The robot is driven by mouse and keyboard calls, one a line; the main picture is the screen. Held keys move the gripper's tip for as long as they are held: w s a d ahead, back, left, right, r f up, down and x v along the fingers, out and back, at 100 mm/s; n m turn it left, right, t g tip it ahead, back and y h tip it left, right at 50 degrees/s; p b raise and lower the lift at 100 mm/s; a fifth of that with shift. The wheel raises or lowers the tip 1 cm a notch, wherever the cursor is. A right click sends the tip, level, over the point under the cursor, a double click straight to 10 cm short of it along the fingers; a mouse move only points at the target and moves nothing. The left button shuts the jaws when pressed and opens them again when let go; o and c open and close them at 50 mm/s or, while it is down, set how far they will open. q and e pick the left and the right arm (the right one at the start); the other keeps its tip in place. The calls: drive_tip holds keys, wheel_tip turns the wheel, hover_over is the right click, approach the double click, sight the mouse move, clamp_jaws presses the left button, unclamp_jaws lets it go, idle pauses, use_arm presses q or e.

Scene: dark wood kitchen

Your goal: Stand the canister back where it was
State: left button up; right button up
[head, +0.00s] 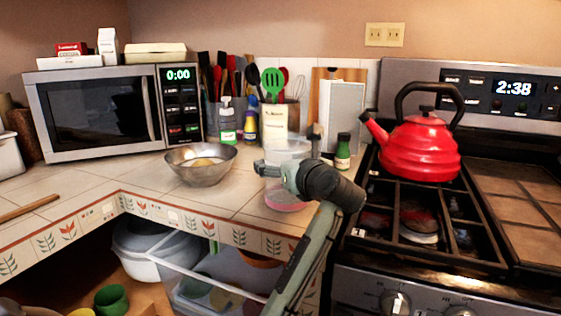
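The canister (289,152) is a clear, upright container with pink at its bottom, near the counter's front edge.
A metal bowl (190,170) stands left of the canister. A red kettle (420,150) sits on the stove at right. A clear drawer (215,285) is below the counter edge.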

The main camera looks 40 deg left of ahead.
use_arm(q)
drive_tip(key=o, duration=1.7)
drive_tip(key=shift+f, duration=0.1)
drive_tip(key=shift+d, duration=0.1)
drive_tip(key=v, duration=1.2)
